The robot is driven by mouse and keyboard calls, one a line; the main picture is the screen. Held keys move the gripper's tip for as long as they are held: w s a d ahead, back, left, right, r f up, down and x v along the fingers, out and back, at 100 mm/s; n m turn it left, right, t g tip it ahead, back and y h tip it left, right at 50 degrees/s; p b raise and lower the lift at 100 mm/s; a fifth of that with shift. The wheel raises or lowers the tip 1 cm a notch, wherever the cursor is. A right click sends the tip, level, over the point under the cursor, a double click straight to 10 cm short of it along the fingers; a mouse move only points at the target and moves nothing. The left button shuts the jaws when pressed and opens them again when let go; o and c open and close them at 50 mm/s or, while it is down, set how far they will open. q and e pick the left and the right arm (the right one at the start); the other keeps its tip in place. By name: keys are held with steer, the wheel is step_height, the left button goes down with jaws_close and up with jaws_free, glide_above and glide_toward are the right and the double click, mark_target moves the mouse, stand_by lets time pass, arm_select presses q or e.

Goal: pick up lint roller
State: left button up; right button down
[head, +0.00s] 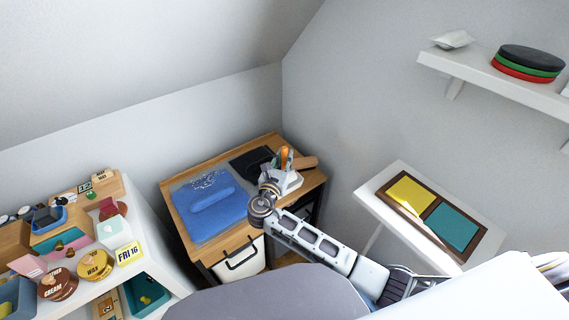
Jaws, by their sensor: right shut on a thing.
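My right gripper (272,181) is over the right part of a wooden-topped desk (236,151), its arm reaching in from the lower right. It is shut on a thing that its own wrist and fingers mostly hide. A white object (289,182) and an upright orange piece (284,155) show right at the gripper. I take the held thing to be the lint roller, but its shape is not clear, and I cannot tell whether it touches the desk. My left gripper is not in view.
A blue folded cloth (206,215) and a black flat item (250,161) lie on the desk. A brown block (305,163) is at its right edge. A cluttered white shelf unit (148,236) stands left; a white side table (397,168) stands right.

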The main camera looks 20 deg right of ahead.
mark_target(285, 147)
step_height(285, 147, up, 5)
steer(key=shift+r+p, duration=0.1)
steer(key=shift+p, duration=0.35)
steer(key=shift+r, duration=0.65)
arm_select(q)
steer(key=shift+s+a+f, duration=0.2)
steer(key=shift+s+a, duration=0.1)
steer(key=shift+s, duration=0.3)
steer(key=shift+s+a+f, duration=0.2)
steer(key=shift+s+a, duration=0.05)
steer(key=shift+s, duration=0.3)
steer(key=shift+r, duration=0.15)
arm_select(e)
steer(key=shift+w, duration=0.1)
